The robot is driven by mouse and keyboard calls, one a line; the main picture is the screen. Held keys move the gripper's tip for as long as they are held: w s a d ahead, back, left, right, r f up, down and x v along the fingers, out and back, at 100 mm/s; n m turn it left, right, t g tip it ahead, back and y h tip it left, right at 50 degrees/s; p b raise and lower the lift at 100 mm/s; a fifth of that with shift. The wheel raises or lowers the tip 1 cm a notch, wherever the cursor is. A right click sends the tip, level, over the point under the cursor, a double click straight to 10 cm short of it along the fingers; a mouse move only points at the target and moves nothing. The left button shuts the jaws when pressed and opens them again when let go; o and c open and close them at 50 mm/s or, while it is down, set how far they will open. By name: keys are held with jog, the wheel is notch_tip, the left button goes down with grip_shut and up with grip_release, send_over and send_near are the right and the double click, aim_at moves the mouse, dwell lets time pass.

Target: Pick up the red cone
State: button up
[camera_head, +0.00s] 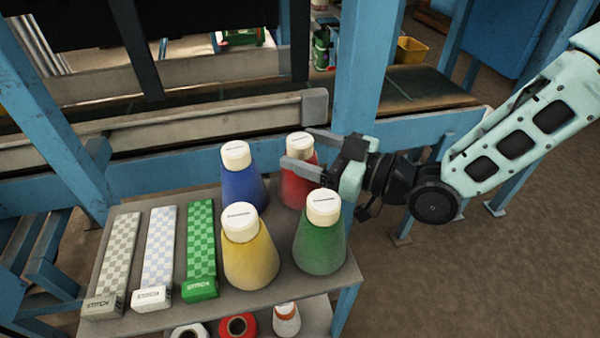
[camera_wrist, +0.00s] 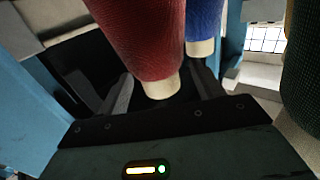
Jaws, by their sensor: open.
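The red cone (camera_head: 297,188), with a cream top, stands upright at the back right of the small grey table. In the head view my gripper (camera_head: 303,153) reaches in from the right, with its fingers at the cone's upper part and hiding some of it. In the wrist view the red cone (camera_wrist: 146,38) hangs down from the top of the picture, its cream tip between the two open fingers of my gripper (camera_wrist: 165,92). The fingers look apart from the cone; I cannot tell whether either touches it.
A blue cone (camera_head: 241,184) stands left of the red one, a yellow cone (camera_head: 250,262) at front left, a green cone (camera_head: 320,246) in front. Long checkered boxes (camera_head: 201,245) lie on the grey table (camera_head: 120,225). A blue post (camera_head: 358,80) rises behind.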

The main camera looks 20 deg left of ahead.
aim_at(289, 144)
jog(key=a, duration=0.3)
jog(key=shift+w+a, duration=0.35)
jog(key=c, duration=1.2)
